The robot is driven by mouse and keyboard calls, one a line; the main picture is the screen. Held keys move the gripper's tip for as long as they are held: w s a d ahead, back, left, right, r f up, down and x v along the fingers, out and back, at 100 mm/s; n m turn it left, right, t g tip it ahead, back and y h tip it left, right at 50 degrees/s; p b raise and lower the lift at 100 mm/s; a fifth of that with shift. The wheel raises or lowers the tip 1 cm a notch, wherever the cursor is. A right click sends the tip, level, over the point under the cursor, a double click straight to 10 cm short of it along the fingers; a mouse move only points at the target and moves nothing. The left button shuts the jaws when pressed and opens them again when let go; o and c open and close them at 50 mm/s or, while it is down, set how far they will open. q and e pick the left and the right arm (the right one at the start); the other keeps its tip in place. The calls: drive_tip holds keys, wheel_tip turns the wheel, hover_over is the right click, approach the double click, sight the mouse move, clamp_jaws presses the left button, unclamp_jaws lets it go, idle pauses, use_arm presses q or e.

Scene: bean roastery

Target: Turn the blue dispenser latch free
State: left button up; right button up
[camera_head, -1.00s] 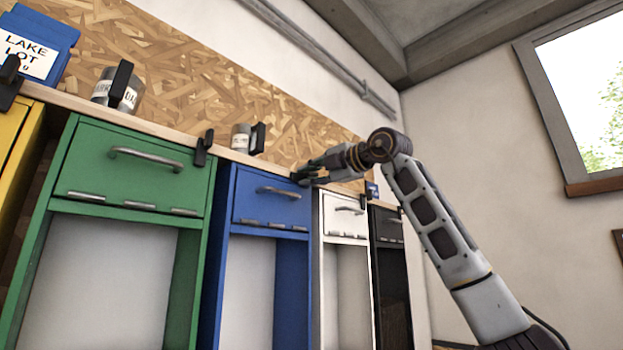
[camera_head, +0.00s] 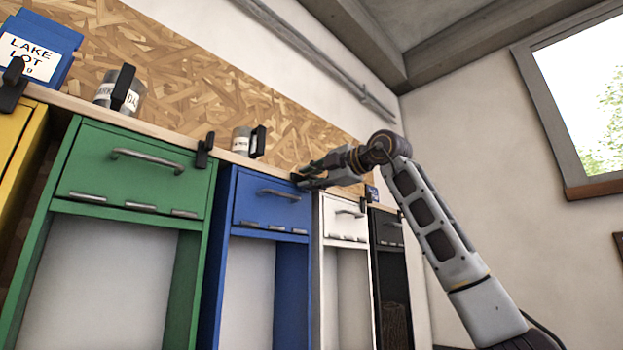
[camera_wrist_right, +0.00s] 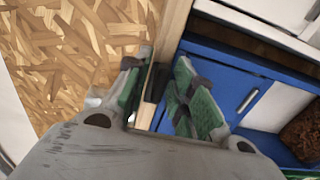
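The blue dispenser (camera_head: 271,198) stands between the green and white ones, its front flap closed with a bar handle. Its black latch (camera_head: 297,177) sits at the shelf edge by its upper right corner, partly hidden by my right gripper (camera_head: 306,178). In the right wrist view the green-padded fingers of my right gripper (camera_wrist_right: 158,97) are apart, one on each side of the wooden edge and the dark latch (camera_wrist_right: 148,112). I cannot tell whether a pad touches the latch. The blue dispenser (camera_wrist_right: 222,88) lies right of the fingers there. My left gripper is not in view.
Green (camera_head: 135,170), white (camera_head: 344,216) and black (camera_head: 387,228) dispensers flank the blue one. Similar black latches, such as one by the green dispenser (camera_head: 204,150), stick up along the wooden shelf edge (camera_head: 170,134). A small labelled can (camera_head: 240,141) stands on the shelf near my right gripper.

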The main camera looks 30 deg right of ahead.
idle(0.4)
drive_tip(key=v, duration=1.2)
drive_tip(key=shift+d, duration=0.1)
drive_tip(key=shift+f, duration=0.1)
idle(0.6)
